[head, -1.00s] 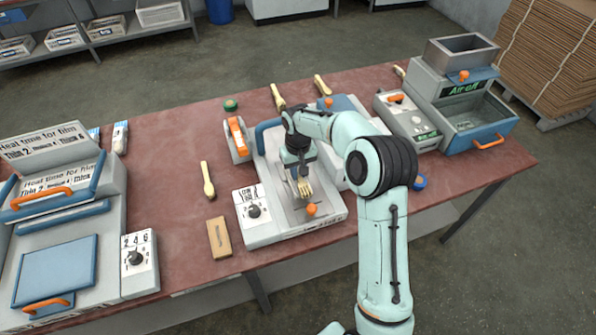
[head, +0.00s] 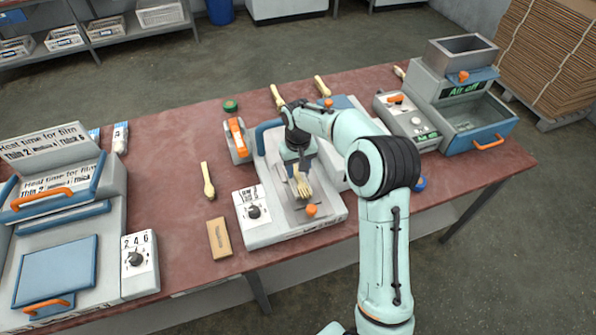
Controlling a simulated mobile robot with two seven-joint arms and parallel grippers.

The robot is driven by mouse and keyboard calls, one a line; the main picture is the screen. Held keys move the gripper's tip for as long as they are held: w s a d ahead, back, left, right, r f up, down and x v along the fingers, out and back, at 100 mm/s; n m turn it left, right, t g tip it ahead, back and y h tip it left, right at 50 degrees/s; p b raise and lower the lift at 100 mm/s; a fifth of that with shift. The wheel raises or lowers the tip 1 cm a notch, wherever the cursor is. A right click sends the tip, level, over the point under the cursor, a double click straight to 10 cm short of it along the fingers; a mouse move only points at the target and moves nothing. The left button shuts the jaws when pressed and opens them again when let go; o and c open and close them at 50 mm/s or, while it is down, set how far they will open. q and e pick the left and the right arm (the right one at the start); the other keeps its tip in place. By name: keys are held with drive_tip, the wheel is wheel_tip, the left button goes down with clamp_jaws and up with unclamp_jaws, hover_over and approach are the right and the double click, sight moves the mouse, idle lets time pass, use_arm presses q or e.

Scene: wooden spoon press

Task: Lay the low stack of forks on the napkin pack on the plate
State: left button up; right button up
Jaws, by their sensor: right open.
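The low stack of forks (head: 304,188) is pale wood, tines toward the front. It lies over the grey plate (head: 327,207) of the open press in the middle of the table. My right gripper (head: 300,178) points down right at the rear end of the forks, and its jaws are open. The fingertips are small and partly hidden, so contact with the forks cannot be told. I cannot make out the napkin pack under or around the forks. My left gripper is not in view.
The press has an orange knob (head: 311,210) in front and a dial box (head: 253,207) at left. A wooden block (head: 219,238) and a wooden spoon (head: 207,181) lie left of it. A sealing machine (head: 60,262) fills the table's left end.

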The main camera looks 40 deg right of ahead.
sight(298, 176)
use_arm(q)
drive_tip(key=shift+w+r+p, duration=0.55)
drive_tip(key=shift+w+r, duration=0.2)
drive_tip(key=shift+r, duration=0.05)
use_arm(e)
wheel_tip(298, 176, up, 10)
